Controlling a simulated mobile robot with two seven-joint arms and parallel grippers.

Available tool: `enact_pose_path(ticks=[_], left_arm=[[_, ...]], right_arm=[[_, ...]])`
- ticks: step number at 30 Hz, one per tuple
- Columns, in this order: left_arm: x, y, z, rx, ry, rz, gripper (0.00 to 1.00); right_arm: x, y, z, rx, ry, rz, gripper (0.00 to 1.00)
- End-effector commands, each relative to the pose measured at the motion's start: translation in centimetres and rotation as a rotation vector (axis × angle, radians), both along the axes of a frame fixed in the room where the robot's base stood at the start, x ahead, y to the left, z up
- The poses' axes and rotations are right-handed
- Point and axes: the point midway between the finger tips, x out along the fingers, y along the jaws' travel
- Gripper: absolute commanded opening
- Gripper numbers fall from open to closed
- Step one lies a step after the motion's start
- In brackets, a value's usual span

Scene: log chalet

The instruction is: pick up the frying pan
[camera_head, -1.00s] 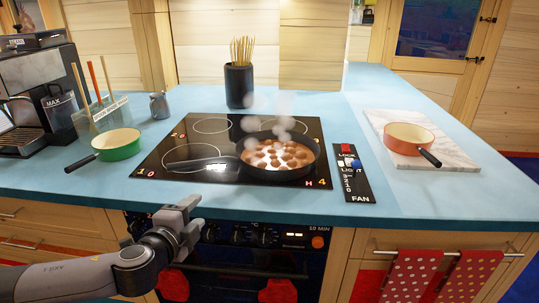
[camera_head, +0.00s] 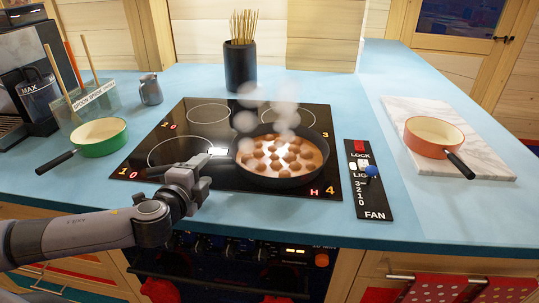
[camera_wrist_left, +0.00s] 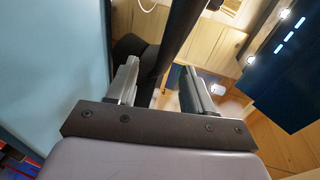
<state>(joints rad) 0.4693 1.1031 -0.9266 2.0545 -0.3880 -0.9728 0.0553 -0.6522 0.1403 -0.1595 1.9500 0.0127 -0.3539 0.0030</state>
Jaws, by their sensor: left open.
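The frying pan (camera_head: 283,181) is black and round, and sits on the front right of the black hob (camera_head: 230,193). Several brown balls lie in a light sauce in it, and pale steam rises above. My left gripper (camera_head: 198,170) is open, just left of the pan, above the hob's front area. In the left wrist view its fingers (camera_wrist_left: 160,88) are apart, with a dark bar behind them that I cannot identify. My right gripper is not in view.
A green pot (camera_head: 99,146) stands left, and an orange pot (camera_head: 434,147) on a marble board (camera_head: 492,160) at right. A black skewer holder (camera_head: 240,68) stands behind the hob. A control panel (camera_head: 371,203) lies right of the pan. Blue counter (camera_head: 90,200) is clear front left.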

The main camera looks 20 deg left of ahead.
Motion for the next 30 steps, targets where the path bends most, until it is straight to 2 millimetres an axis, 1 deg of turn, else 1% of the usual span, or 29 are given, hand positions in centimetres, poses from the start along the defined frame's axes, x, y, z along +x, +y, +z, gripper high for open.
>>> enact_pose_path(ticks=[7, 12, 16, 23, 24, 26, 27, 28, 30], left_arm=[[3.0, 0.0, 0.2, -0.001, -0.003, -0.001, 0.52], [4.4, 0.3, -0.4, -0.001, -0.001, 0.001, 0.52], [4.9, 0.3, -0.6, -0.001, 0.000, 0.000, 0.52], [4.9, 0.3, -0.6, 0.000, 0.000, 0.000, 0.52], [4.9, 0.3, -0.6, 0.000, 0.000, 0.000, 0.39], [4.9, 0.3, -0.6, 0.000, 0.000, 0.000, 0.19], [4.9, 0.3, -0.6, 0.000, 0.000, 0.000, 0.06], [4.9, 0.3, -0.6, 0.000, 0.000, 0.000, 0.00], [4.9, 0.3, -0.6, 0.000, 0.000, 0.000, 0.00]], right_arm=[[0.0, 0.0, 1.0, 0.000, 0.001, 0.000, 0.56], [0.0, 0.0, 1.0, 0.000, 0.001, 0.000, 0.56], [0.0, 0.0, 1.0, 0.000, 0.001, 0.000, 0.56], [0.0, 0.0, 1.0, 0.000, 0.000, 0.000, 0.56], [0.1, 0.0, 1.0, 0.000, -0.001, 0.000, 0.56], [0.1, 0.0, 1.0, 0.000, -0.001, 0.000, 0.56], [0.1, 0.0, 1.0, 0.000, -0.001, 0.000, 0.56], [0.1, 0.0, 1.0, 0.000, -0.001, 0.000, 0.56], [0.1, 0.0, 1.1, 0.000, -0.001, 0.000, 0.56]])
